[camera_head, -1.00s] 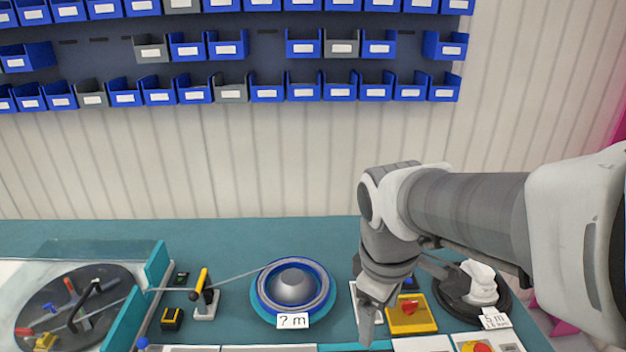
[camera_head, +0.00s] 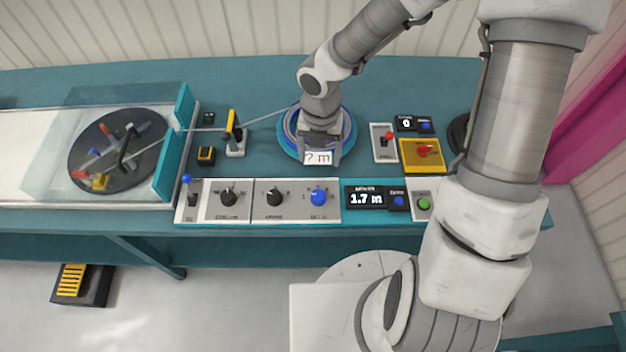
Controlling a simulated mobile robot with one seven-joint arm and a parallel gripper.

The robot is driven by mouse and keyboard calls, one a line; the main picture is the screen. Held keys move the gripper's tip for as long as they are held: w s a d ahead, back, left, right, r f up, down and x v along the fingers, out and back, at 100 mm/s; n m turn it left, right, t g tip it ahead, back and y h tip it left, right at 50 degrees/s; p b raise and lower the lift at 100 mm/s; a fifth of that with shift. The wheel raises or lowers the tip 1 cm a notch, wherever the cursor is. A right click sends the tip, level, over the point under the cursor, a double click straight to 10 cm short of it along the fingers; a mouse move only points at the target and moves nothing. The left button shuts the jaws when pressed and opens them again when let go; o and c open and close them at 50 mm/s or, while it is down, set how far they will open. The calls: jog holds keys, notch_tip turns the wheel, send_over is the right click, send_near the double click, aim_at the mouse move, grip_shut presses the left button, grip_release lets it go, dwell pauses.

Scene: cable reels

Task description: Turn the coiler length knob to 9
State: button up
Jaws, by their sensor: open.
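The control panel (camera_head: 295,215) along the bench front carries two black knobs, a left one (camera_head: 228,197) and a middle one (camera_head: 274,198), and a blue knob (camera_head: 318,197). Their small labels are too blurred to read, so I cannot tell for sure which one is the coiler length knob or its setting. A display (camera_head: 365,198) beside the blue knob reads 1.7 m. My gripper (camera_head: 320,158) is open, pointing down over the blue reel (camera_head: 290,140), behind the blue knob and apart from it. The "? m" card (camera_head: 317,158) shows between its fingers. My wrist hides much of the reel.
Right of the reel are a red-handled switch (camera_head: 383,150) and a yellow box (camera_head: 422,155) with a red knob. A yellow-topped post (camera_head: 234,135) guides the cable on the left. A clear-covered turntable (camera_head: 115,155) stands further left. A blue-tipped lever (camera_head: 187,180) rises at the panel's left end.

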aim_at(318, 195)
notch_tip(318, 195, down, 17)
jog(key=b, duration=0.5)
jog(key=shift+f, duration=0.2)
grip_shut()
